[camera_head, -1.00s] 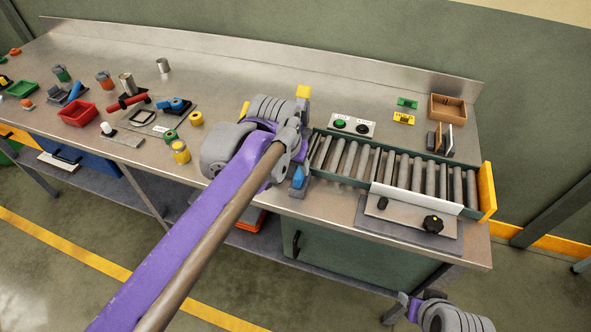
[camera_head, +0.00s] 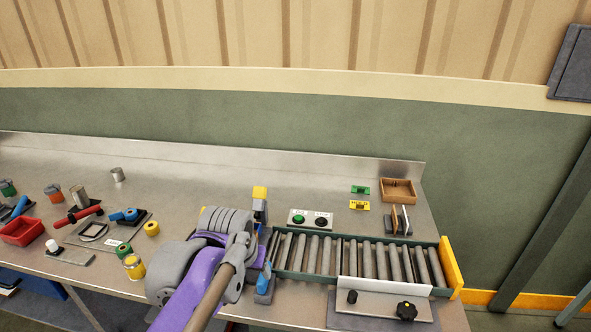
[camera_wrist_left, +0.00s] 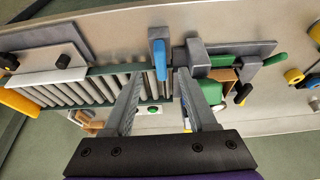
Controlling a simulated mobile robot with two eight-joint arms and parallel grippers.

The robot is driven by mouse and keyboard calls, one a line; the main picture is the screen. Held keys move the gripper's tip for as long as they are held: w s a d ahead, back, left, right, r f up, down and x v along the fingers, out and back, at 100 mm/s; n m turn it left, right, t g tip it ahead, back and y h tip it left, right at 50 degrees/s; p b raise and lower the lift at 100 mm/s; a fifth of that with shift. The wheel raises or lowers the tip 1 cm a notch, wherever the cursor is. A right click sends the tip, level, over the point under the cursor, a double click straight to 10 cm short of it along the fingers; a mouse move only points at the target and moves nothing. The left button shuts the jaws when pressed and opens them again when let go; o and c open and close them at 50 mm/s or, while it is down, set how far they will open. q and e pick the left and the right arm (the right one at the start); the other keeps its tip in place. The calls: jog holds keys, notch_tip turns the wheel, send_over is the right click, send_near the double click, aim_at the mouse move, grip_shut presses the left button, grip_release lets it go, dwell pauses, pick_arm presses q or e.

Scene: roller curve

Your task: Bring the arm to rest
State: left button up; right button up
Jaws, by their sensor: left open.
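My left arm (camera_head: 205,290) reaches in from the bottom of the head view, its wrist over the bench just left of the roller conveyor. Its fingertips are hidden there behind the wrist. In the left wrist view my left gripper (camera_wrist_left: 157,78) is open, with two grey fingers apart and nothing held between them. The roller conveyor (camera_wrist_left: 75,88) lies to the left of the fingers. A blue lever (camera_wrist_left: 160,60) shows just beyond the fingertips; in the head view the blue lever (camera_head: 264,278) is beside the wrist. My right gripper is out of view.
The conveyor has a yellow end plate (camera_head: 451,267) and a front panel with a black knob (camera_head: 406,311). Behind it are a button box (camera_head: 310,219) and a wooden box (camera_head: 398,190). Left of the arm are a yellow can (camera_head: 133,266), a red bin (camera_head: 22,231) and several small parts.

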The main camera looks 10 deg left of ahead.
pick_arm(q)
jog(key=s+a+f+t, duration=0.1)
jog(key=s+a+f, duration=0.1)
jog(key=s+f, duration=1.1)
jog(key=s, duration=0.4)
jog(key=shift+s+a+f, duration=0.25)
jog(key=shift+s+a, duration=0.05)
